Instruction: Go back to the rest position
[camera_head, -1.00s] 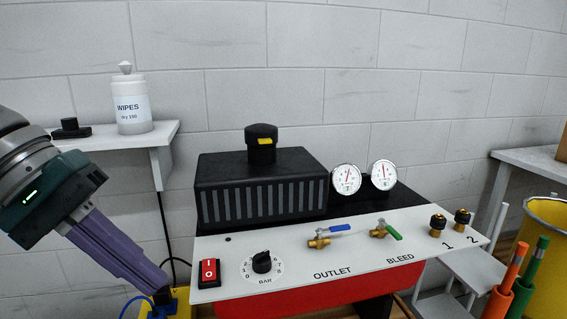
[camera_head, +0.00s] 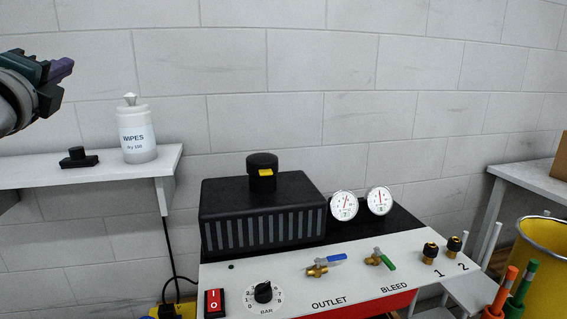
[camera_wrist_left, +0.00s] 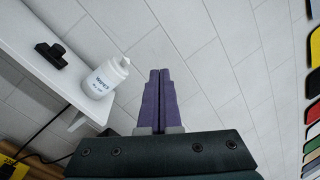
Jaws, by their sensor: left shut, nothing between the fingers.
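My left gripper (camera_head: 62,69) is at the upper left of the head view, raised above the wall shelf and pointing right. Its purple fingers are together with nothing between them, as the left wrist view (camera_wrist_left: 159,72) also shows. It touches nothing. My right gripper is in neither view.
A wall shelf (camera_head: 110,170) holds a wipes bottle (camera_head: 137,140) and a small black item (camera_head: 78,158). A machine panel (camera_head: 345,280) with gauges, valves and a red switch (camera_head: 214,302) stands in the middle. A yellow bin (camera_head: 545,265) stands right. The wall space above is clear.

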